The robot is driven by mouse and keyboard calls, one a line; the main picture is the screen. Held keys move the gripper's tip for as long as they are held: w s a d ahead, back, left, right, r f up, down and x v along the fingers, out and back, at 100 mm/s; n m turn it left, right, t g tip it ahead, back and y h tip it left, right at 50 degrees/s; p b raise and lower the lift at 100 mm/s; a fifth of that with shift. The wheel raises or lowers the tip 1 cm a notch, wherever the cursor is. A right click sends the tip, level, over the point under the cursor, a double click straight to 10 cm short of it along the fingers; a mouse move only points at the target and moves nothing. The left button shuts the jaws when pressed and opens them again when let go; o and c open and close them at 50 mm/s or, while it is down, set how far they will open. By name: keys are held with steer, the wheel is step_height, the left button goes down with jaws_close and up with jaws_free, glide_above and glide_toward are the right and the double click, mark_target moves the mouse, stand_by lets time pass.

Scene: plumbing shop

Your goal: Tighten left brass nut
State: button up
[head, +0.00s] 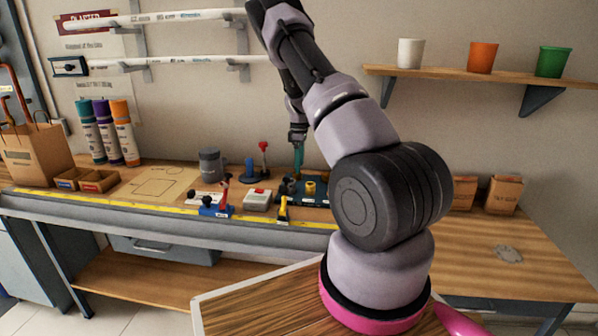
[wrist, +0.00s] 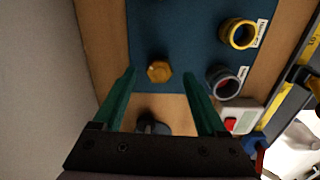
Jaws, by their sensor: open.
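A brass hex nut (wrist: 159,71) sits on a dark blue board (wrist: 185,25) in the wrist view. My gripper (wrist: 161,77) is open, its green fingers pointing at the board, one to each side of the nut in the picture. I see no contact, and the height above the nut is hard to judge. In the head view my gripper (head: 298,170) points down over the back of the bench, above the board (head: 318,201). The nut is too small or hidden to make out there. No second brass nut shows clearly.
A yellow ring (wrist: 238,33) and a grey ring (wrist: 224,82) stand on the board's right side. The wall is close behind.

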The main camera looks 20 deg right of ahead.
mark_target(298, 175)
steer(key=shift+f, duration=1.7)
jaws_close()
steer(key=shift+m, duration=0.3)
